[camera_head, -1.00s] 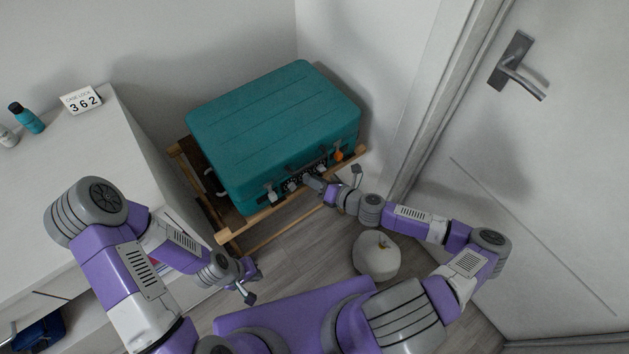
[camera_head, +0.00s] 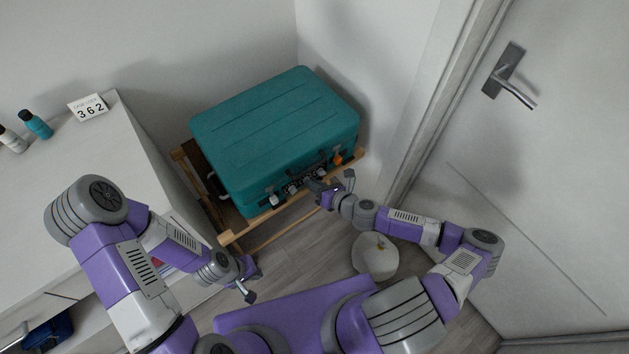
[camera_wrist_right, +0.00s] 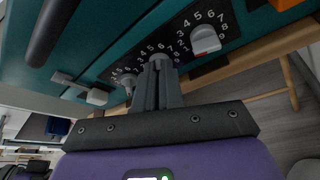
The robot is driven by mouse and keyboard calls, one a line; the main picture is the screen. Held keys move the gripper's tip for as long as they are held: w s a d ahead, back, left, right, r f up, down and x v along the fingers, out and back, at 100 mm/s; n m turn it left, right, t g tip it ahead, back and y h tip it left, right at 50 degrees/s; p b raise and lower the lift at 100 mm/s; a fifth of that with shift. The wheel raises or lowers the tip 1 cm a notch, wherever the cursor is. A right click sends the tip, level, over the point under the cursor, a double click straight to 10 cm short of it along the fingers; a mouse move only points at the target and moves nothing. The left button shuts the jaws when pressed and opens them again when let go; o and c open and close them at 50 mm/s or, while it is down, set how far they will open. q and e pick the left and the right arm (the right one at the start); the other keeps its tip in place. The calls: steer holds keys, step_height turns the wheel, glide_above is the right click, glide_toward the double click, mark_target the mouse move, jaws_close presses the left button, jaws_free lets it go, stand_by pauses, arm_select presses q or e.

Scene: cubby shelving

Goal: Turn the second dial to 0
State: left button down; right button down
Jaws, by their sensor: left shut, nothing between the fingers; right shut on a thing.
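A teal suitcase (camera_head: 275,125) lies on a wooden rack, its dial panel facing me. In the right wrist view the black dial plate (camera_wrist_right: 230,20) carries three round dials with white numerals. The right-hand dial (camera_wrist_right: 205,40) is uncovered, and the left-hand dial (camera_wrist_right: 127,81) shows partly beside my fingers. My right gripper (camera_wrist_right: 158,80) is shut on the middle dial (camera_wrist_right: 158,58); its fingers hide much of the knob, so its setting cannot be read. In the head view my right gripper (camera_head: 317,188) is at the suitcase front. My left gripper (camera_head: 252,280) is shut and empty, away from the suitcase.
A card (camera_head: 88,107) reading 362 stands on the white cabinet (camera_head: 60,190) at left, near a teal bottle (camera_head: 36,124) and a white one. The wooden rack (camera_head: 240,228) juts below the case. A pale round object (camera_head: 376,257) is beneath my right arm. A door is at right.

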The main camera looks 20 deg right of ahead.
steer(key=shift+s+a+f+n+t+h+p, duration=0.2)
steer(key=shift+n+t+h, duration=1.05)
steer(key=shift+n, duration=3.2)
steer(key=shift+w+a+f+n+t+h+p, duration=0.2)
steer(key=shift+n+t+h, duration=1.1)
steer(key=shift+n, duration=3.2)
steer(key=shift+s+a+f+n+t+h+p, duration=0.2)
steer(key=shift+f+n+t+h, duration=0.35)
steer(key=shift+n+t, duration=2.6)
steer(key=shift+r+n+g, duration=0.15)
steer(key=shift+n+g, duration=1.05)
steer(key=shift+n, duration=0.4)
steer(key=shift+w, duration=0.1)
steer(key=c, duration=1.3)
jaws_free()
steer(key=shift+o, duration=0.2)
